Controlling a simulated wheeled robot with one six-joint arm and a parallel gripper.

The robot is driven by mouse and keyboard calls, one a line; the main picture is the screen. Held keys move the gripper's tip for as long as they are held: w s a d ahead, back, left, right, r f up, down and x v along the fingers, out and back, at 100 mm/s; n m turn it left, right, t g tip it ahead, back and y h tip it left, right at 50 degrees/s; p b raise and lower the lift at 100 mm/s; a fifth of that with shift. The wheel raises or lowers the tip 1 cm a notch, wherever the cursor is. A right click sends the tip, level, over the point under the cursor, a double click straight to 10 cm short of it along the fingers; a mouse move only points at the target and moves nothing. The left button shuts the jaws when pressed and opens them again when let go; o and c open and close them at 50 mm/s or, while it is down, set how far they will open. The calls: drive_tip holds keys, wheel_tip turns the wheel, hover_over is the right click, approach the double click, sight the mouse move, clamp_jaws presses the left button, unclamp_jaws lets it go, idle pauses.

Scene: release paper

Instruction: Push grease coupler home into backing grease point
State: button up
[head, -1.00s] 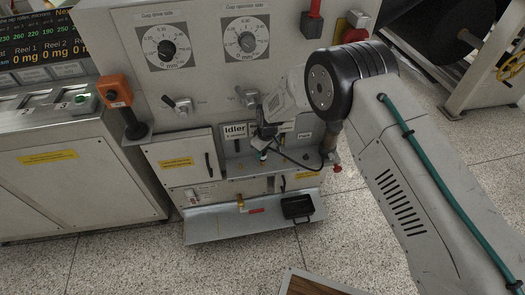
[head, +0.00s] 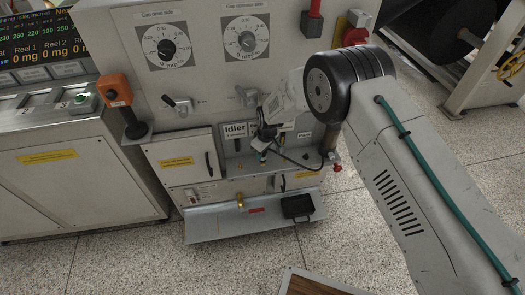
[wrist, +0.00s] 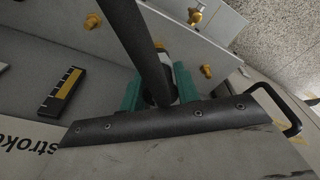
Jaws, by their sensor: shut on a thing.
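The grease coupler sits in my gripper (wrist: 158,90), between its two green fingers. The gripper is shut on it. In the wrist view a black hose (wrist: 145,45) runs over the fingers and hides most of the coupler. A pale part with an orange tip shows just beyond the fingers. Brass grease points (wrist: 93,20) and (wrist: 205,71) stick out of the pale plate on either side. I cannot tell whether the coupler touches a grease point. In the head view the gripper is small and dark, inside the open bay below the Idler label (head: 235,130).
A grey shelf (head: 225,226) below the bay carries a brass fitting (head: 240,202) and a black box (head: 297,207). A closed cabinet door (head: 180,165) stands left of the bay. The hose runs right toward the Park label (head: 304,135).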

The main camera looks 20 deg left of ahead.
drive_tip(key=shift+f, duration=0.85)
drive_tip(key=shift+f, duration=0.35)
drive_tip(key=shift+f, duration=0.2)
drive_tip(key=o, duration=1.2)
drive_tip(key=shift+o, duration=0.2)
drive_tip(key=shift+s+d+r, duration=0.1)
drive_tip(key=shift+d+r, duration=0.1)
drive_tip(key=shift+r, duration=1.1)
drive_tip(key=shift+s+d+r, duration=0.1)
drive_tip(key=shift+d+r, duration=0.05)
drive_tip(key=shift+r, duration=1.1)
drive_tip(key=shift+d+r, duration=0.2)
drive_tip(key=shift+r, duration=1.1)
drive_tip(key=shift+s, duration=0.1)
